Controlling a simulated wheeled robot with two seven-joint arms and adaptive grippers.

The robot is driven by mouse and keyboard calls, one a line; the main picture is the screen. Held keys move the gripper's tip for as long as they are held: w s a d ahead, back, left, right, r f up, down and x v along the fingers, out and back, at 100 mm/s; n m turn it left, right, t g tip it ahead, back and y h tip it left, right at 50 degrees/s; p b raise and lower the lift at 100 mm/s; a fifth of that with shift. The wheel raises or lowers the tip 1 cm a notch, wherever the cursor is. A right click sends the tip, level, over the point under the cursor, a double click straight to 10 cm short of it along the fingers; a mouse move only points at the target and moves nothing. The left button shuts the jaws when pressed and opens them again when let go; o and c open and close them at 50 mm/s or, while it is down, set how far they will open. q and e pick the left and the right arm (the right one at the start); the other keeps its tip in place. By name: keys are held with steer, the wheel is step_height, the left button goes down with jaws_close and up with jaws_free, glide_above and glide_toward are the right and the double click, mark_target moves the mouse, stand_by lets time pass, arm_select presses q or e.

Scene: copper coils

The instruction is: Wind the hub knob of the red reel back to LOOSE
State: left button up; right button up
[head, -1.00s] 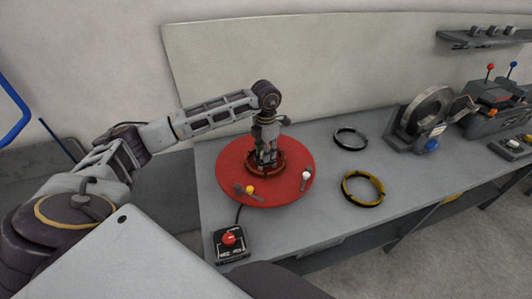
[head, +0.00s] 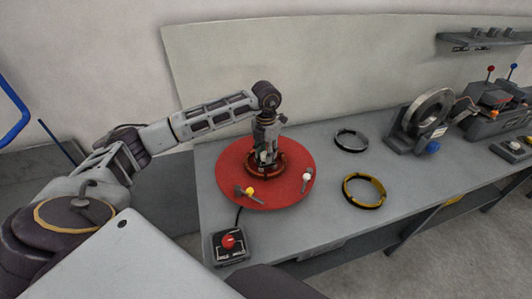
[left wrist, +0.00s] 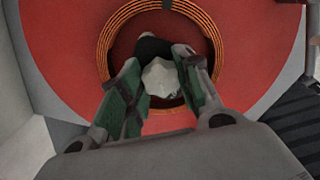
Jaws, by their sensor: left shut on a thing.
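The red reel (head: 230,178) lies flat on the bench, with a copper coil around its hub. The copper coil also shows in the left wrist view (left wrist: 107,45). The pale faceted hub knob (left wrist: 160,77) is at the reel's middle in the left wrist view. My left gripper (left wrist: 161,84) points down over the hub, with its fingers shut on the knob from both sides. In the head view my left gripper (head: 266,158) hides the knob. The knob's marking cannot be read. My right gripper is not in view.
Yellow-tipped (head: 249,191) and white-tipped (head: 307,177) levers sit on the reel's near part. A control box with a red button (head: 229,241) stands in front. A black-and-yellow ring (head: 363,190) and a dark ring (head: 351,140) lie right. A grey spool stand (head: 405,135) is farther right.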

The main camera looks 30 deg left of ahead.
arm_select(q)
steer(key=o, duration=1)
steer(key=shift+o, duration=0.2)
step_height(320, 180, up, 12)
stand_by(0.8)
